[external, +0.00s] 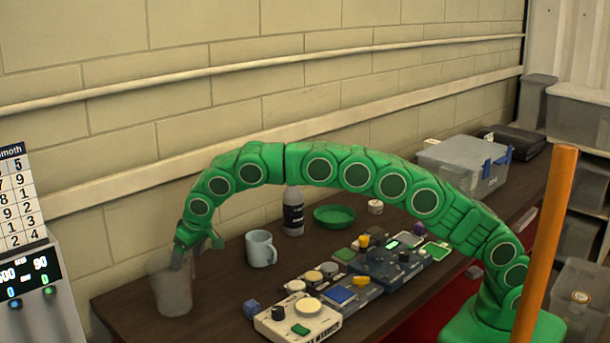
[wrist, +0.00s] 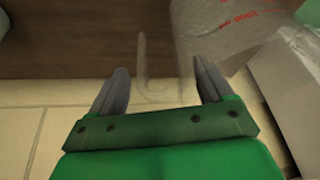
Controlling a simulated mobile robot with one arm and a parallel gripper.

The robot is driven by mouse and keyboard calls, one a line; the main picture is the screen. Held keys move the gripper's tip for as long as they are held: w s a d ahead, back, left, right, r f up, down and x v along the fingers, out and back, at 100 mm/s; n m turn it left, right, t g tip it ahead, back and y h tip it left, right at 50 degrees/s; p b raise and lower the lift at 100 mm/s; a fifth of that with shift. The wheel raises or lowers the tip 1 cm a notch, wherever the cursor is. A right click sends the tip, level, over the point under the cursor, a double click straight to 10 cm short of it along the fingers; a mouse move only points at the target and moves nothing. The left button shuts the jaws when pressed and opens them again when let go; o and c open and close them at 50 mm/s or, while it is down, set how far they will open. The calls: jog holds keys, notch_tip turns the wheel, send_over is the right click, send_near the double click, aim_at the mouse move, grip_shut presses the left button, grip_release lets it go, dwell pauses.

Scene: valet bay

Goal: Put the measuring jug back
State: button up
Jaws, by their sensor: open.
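The measuring jug (external: 172,293) is a clear, greyish vessel standing upright at the left end of the dark table (external: 225,282). My gripper (external: 181,260) is at its upper part, pointing down. In the wrist view, my gripper (wrist: 161,66) is open, with a finger on each side. The jug's clear body with red markings (wrist: 228,24) shows beyond the right finger. A clear upright strip that looks like its handle (wrist: 142,62) lies between the fingers. I cannot tell whether either finger touches it.
A blue-grey mug (external: 260,249), a dark-labelled bottle (external: 293,212) and a green dish (external: 334,216) stand behind several control boxes (external: 298,318). A small blue cube (external: 252,308) lies near the front edge. A white display unit (external: 35,285) stands left of the table. The block wall is close behind.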

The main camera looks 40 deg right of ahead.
jog(key=v, duration=1.2)
jog(key=s+d+r+g+h, duration=0.1)
jog(key=d+r, duration=0.1)
jog(key=d, duration=0.7)
jog(key=s+d+r, duration=0.2)
jog(key=d, duration=0.8)
jog(key=s+d+m+g+h, duration=0.1)
jog(key=s+d, duration=0.4)
jog(key=d, duration=0.4)
jog(key=s+d+m+g, duration=0.1)
jog(key=s+d, duration=0.4)
jog(key=d, duration=0.4)
jog(key=s+d+f+g, duration=0.1)
jog(key=s+d, duration=0.4)
jog(key=s, duration=0.5)
jog(key=s+d+f+m+g, duration=0.1)
jog(key=s+d+f, duration=0.3)
jog(key=s, duration=0.7)
jog(key=s+d+f, duration=0.3)
jog(key=s+d, duration=0.4)
jog(key=s, duration=0.4)
jog(key=shift+s+d+g, duration=0.15)
jog(key=shift+d+g, duration=0.2)
jog(key=shift+g, duration=0.05)
